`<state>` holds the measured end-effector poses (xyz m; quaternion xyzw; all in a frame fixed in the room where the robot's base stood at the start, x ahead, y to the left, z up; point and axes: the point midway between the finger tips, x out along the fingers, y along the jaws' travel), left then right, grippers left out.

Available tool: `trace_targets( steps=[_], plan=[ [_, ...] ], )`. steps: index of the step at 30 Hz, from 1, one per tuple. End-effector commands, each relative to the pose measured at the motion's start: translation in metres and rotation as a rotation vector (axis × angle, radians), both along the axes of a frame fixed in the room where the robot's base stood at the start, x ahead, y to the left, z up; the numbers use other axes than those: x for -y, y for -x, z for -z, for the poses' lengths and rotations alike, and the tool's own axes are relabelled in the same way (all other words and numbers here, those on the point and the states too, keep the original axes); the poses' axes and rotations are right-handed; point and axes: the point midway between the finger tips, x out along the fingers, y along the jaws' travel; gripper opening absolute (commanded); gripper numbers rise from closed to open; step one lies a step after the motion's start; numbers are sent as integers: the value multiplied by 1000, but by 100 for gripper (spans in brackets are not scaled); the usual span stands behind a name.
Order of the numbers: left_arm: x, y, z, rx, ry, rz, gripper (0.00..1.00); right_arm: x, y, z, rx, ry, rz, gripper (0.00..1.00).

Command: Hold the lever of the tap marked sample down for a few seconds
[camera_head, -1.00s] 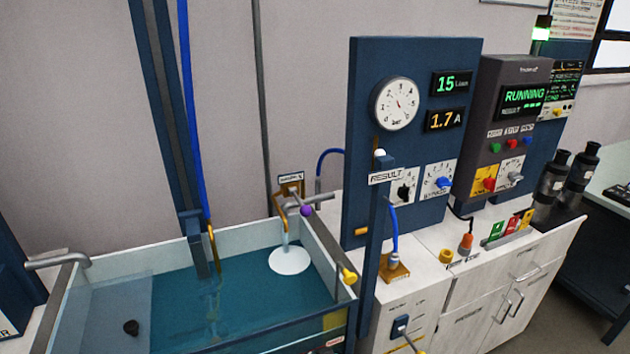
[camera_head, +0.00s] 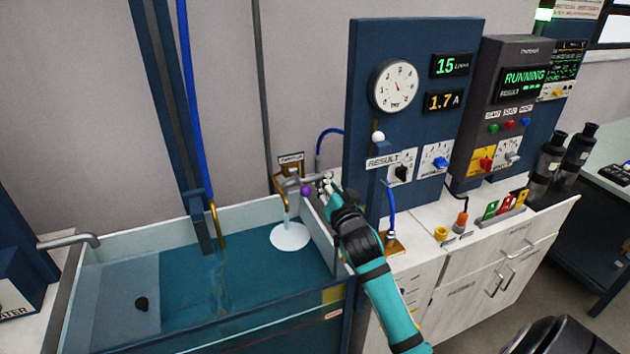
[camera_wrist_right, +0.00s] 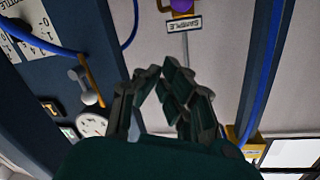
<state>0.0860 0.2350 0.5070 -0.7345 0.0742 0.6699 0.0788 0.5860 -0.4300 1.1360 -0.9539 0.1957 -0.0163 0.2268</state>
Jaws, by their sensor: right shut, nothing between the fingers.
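The tap (camera_head: 288,184) stands at the tank's back right corner, with a brass bent pipe and a small label above it. A purple ball knob (camera_head: 306,190) shows at its front, on the lever as far as I can tell. The label reads SAMPLE (camera_wrist_right: 184,25) in the right wrist view, with a purple part (camera_wrist_right: 182,6) at the top edge. My right gripper (camera_head: 325,181) is shut and empty, just right of the purple knob. Contact cannot be made out. In the right wrist view its fingertips (camera_wrist_right: 160,72) point toward the label, apart from it. My left gripper is out of view.
A tank of blue water (camera_head: 235,270) lies below the tap, with a white round patch (camera_head: 290,237) under the spout. A tall blue panel (camera_head: 413,120) with gauge and knobs rises right of my arm. A blue tube (camera_head: 390,212) stands close beside the arm.

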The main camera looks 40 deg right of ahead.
Motion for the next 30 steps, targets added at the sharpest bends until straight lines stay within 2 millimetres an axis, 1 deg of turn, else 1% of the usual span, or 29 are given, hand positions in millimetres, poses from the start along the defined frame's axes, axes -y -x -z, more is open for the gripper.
trace_targets(
  steps=[8,11,14,27,28,30],
  plan=[
    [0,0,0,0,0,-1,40,0,0,0,-1,1,0,0],
    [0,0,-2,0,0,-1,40,2,-5,0,-3,1,0,0],
    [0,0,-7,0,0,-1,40,7,-16,-1,-3,1,0,0],
    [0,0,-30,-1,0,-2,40,37,-91,4,-4,1,-1,0],
    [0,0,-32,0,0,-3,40,39,-95,4,-4,2,-1,0],
    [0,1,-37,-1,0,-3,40,29,-90,19,-9,-4,-1,0]
  ],
)
